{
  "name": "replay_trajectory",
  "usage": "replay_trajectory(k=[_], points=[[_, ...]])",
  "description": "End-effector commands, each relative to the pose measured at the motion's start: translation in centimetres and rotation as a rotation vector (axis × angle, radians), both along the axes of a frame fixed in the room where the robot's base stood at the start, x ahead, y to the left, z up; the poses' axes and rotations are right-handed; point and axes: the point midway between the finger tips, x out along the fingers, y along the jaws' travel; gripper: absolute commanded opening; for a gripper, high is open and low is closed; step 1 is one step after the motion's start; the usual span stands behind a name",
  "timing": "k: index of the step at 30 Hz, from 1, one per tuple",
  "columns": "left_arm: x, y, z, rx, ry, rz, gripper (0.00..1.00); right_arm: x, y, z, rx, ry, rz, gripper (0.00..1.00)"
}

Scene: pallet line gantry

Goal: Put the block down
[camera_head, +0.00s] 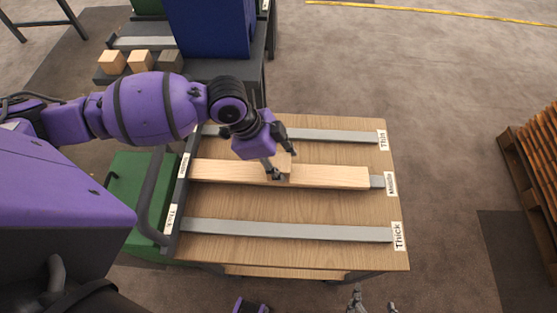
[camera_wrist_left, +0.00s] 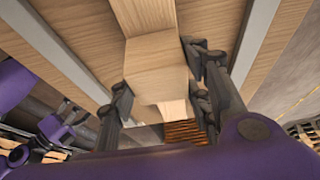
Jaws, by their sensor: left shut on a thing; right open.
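A light wooden block (camera_head: 284,161) is between the fingers of my left gripper (camera_head: 280,165), which is shut on it. In the left wrist view the block (camera_wrist_left: 156,77) fills the space between the dark fingers. It is over a long light wooden plank (camera_head: 328,177) lying along the strip labelled Middle; I cannot tell whether block and plank touch. The plank also shows in the left wrist view (camera_wrist_left: 145,16). My right gripper (camera_head: 372,303) shows only its fingertips at the bottom edge, apart and empty.
The wooden table (camera_head: 330,209) has grey strips labelled Thin (camera_head: 340,136) and Thick (camera_head: 300,231), both bare. Several small blocks (camera_head: 140,60) sit on a dark shelf at upper left, near a blue bin (camera_head: 210,28). A wooden pallet stack (camera_head: 540,150) stands at right.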

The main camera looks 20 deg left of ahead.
Motion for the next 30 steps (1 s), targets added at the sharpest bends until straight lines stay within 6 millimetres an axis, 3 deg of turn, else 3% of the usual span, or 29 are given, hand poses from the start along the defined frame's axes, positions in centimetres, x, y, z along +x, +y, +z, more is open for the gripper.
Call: replay_trajectory(k=[2, 3, 7, 19, 30], points=[[0.0, 0.0, -0.2, 0.0, 0.0, 0.001, 0.17, -0.1, 0.0, 0.0, 0.0, 0.002, 0.0, 0.65], [0.0, 0.0, -0.2, 0.0, 0.0, 0.001, 0.49, -0.2, 0.0, 0.0, 0.0, 0.003, -0.001, 0.65], [0.0, 0.0, -0.2, 0.001, 0.001, 0.001, 0.63, -0.3, -0.1, 0.0, -0.001, 0.005, -0.002, 0.65], [0.0, 0.2, 0.5, 0.001, -0.002, 0.001, 0.63, -0.3, -0.1, 0.2, -0.001, 0.001, -0.002, 0.65], [-0.7, 3.0, 7.3, 0.003, -0.004, 0.002, 0.63, 0.7, 0.0, 1.1, 0.001, -0.019, -0.002, 0.65]])
